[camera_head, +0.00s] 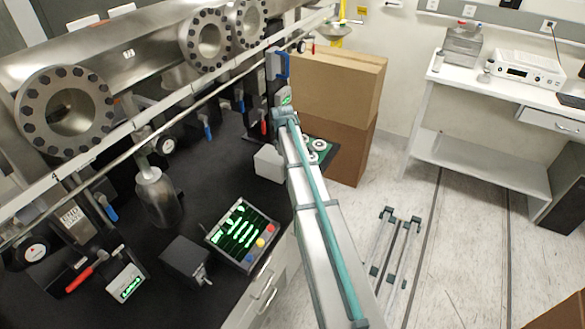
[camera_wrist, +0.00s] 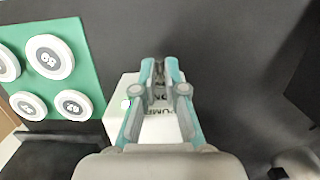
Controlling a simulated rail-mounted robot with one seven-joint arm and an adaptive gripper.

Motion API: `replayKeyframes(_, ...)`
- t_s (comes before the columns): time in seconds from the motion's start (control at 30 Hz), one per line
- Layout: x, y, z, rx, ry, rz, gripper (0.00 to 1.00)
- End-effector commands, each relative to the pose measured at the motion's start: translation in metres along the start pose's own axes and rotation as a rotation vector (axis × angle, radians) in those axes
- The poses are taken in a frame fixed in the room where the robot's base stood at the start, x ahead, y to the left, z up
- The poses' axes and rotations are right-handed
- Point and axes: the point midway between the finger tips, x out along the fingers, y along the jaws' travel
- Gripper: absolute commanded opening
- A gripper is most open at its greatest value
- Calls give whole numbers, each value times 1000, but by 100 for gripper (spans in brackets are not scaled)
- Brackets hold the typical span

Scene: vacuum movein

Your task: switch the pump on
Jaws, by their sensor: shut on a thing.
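A white box (camera_wrist: 116,98) with dark lettering lies under my gripper (camera_wrist: 160,70) in the wrist view. The letters seem to read "PUMP" upside down, partly covered by the fingers. The fingertips are close together at the box's far edge, shut on a small brownish-grey part, probably a switch lever (camera_wrist: 160,82). Its position, on or off, cannot be told. In the head view the white box (camera_head: 268,163) stands on the black bench, left of my arm.
A green plate with several white round knobs (camera_wrist: 50,57) is beside the box. A panel with green displays and coloured buttons (camera_head: 242,235) sits nearer on the bench. A steel chamber with flanges (camera_head: 65,110) fills the upper left. Cardboard boxes (camera_head: 335,85) stand behind.

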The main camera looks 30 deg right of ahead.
Motion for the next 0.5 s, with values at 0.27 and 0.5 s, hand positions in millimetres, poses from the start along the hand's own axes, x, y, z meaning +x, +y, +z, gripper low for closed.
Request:
replayKeyframes(0.27,-3,0,-3,0,-86,0,0)
replayKeyframes(0.5,-2,0,-2,0,-99,0,0)
